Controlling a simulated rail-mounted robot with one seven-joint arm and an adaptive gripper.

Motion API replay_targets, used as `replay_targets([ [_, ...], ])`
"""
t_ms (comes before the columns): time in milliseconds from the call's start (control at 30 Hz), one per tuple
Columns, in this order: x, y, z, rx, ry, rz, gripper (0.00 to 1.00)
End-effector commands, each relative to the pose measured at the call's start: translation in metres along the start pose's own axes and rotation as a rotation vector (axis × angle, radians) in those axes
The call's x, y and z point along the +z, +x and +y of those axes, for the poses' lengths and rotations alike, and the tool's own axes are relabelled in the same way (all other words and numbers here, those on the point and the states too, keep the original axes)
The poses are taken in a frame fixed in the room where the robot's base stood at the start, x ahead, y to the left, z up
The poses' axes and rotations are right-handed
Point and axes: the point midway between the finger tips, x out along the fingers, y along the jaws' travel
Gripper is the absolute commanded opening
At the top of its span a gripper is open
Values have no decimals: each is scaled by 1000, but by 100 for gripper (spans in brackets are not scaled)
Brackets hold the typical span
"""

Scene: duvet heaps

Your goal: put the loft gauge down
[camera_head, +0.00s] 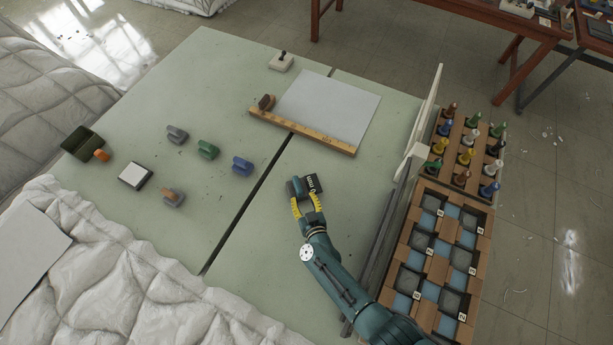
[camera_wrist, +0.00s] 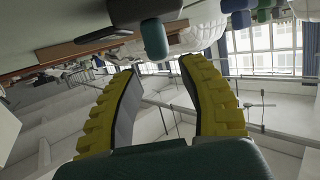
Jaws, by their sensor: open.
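The loft gauge appears to be the small dark block with pale lettering (camera_head: 313,183) and a dark teal grip, on or close to the pale green table (camera_head: 240,290). In the wrist view its teal grip (camera_wrist: 154,40) shows beyond the fingertips, under the dark body. My gripper (camera_head: 305,203) is open, its yellow fingers spread just in front of the gauge. In the wrist view my gripper (camera_wrist: 158,68) has a clear gap between its fingers, with nothing in it. The exact contact between gauge and table is hard to tell.
A grey sheet with a wooden strip (camera_head: 310,133) lies behind the gauge. Several small handled blocks (camera_head: 207,149) stand to the left. A compartment rack (camera_head: 435,250) and a tray of coloured pegs (camera_head: 467,150) stand on the right. White quilted heaps (camera_head: 110,270) border the left and front.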

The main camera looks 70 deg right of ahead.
Motion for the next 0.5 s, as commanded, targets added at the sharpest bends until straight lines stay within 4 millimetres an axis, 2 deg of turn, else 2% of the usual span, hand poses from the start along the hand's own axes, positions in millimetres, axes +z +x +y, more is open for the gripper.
replay_targets([
  [33,-5,-15,-1,-4,-1,-2,41],
  [200,-3,-44,-1,-2,1,0,41],
  [333,-1,-52,-1,-1,1,1,41],
  [500,0,-52,0,0,1,1,41],
])
